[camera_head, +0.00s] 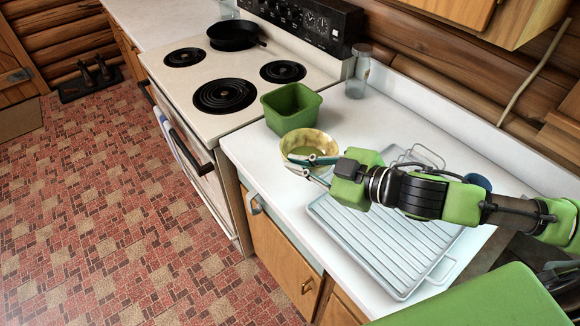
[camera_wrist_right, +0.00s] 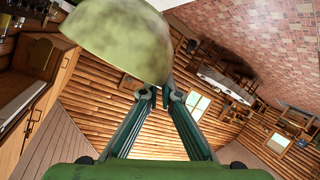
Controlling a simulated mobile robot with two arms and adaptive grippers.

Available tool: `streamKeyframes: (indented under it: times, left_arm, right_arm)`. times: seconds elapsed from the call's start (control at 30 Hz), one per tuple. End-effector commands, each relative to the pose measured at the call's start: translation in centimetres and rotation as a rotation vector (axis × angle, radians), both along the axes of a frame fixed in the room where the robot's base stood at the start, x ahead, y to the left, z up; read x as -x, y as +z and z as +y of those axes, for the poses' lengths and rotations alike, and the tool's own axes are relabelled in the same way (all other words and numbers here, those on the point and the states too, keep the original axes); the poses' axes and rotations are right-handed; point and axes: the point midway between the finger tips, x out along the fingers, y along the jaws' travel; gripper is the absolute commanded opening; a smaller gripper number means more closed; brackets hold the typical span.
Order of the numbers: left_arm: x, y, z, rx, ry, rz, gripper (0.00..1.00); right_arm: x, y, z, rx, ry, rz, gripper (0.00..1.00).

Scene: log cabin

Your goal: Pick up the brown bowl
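The brown bowl (camera_head: 310,143), mottled yellow-brown, is on the white counter beside the green square container. Whether its base touches the counter is hard to tell. My right gripper (camera_head: 289,163) reaches in from the right, its fingertips close together at the bowl's near edge. In the right wrist view the bowl (camera_wrist_right: 120,38) fills the upper left, and its rim lies at the nearly closed fingertips (camera_wrist_right: 160,92). The gripper looks shut on the rim. My left gripper is in neither view.
The green container (camera_head: 291,112) stands just behind the bowl, near the stove (camera_head: 215,92) with a black pan (camera_head: 235,36). A glass jar (camera_head: 358,72) stands by the wall. A pale ribbed drying tray (camera_head: 385,245) lies under my right arm. The counter's front edge is close.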

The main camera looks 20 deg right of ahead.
Motion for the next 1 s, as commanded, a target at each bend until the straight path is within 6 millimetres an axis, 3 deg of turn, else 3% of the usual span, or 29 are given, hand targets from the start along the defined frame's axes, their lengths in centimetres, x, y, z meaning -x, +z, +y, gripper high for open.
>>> streamKeyframes:
  times: [0.1, 0.33, 0.6, 1.0]
  left_arm:
    - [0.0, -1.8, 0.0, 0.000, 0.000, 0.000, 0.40]
    - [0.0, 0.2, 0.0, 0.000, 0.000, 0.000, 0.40]
    - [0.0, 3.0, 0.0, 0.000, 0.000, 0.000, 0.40]
    - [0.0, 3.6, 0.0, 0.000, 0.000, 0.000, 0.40]
  right_arm:
    - [2.8, 0.4, -0.1, 0.007, 0.007, 0.003, 0.00]
    - [5.0, 2.3, -0.2, 0.000, 0.003, 0.004, 0.00]
    - [6.2, 3.1, -0.4, -0.002, 0.000, 0.000, 0.00]
    - [6.8, 3.0, -0.4, -0.002, 0.001, -0.002, 0.00]
